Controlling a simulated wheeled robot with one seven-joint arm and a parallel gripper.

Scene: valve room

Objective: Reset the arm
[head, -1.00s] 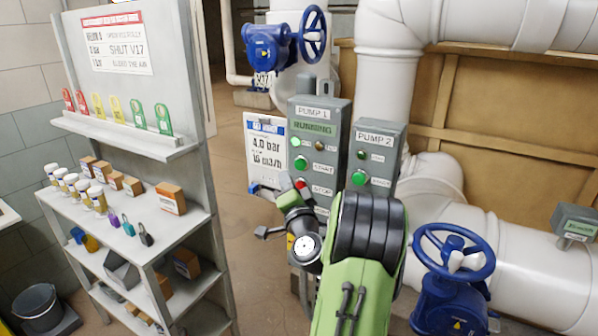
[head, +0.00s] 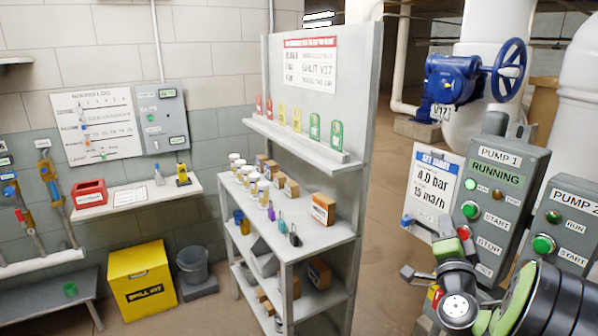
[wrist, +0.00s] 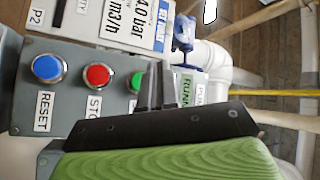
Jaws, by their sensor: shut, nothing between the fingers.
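My gripper (wrist: 155,85) is shut and empty; its dark fingers stand in front of the Pump 1 panel in the wrist view, near the green START button (wrist: 136,81). Whether they touch the panel I cannot tell. In the wrist view the blue RESET button (wrist: 47,68) and the red STOP button (wrist: 97,75) are in plain sight to the left of the fingers. In the head view my arm reaches in from the lower right, and the gripper (head: 443,228) is at the left side of the Pump 1 panel (head: 510,160), whose display reads RUNNING. My arm hides the panel's lower part.
The Pump 2 panel (head: 565,200) stands at the right edge. A white sign (head: 433,185) hangs left of Pump 1. A blue valve (head: 455,78) is behind. A grey shelf (head: 345,222) holds tags, bottles, boxes and padlocks. A yellow spill bin (head: 142,280) and bucket (head: 192,265) stand left.

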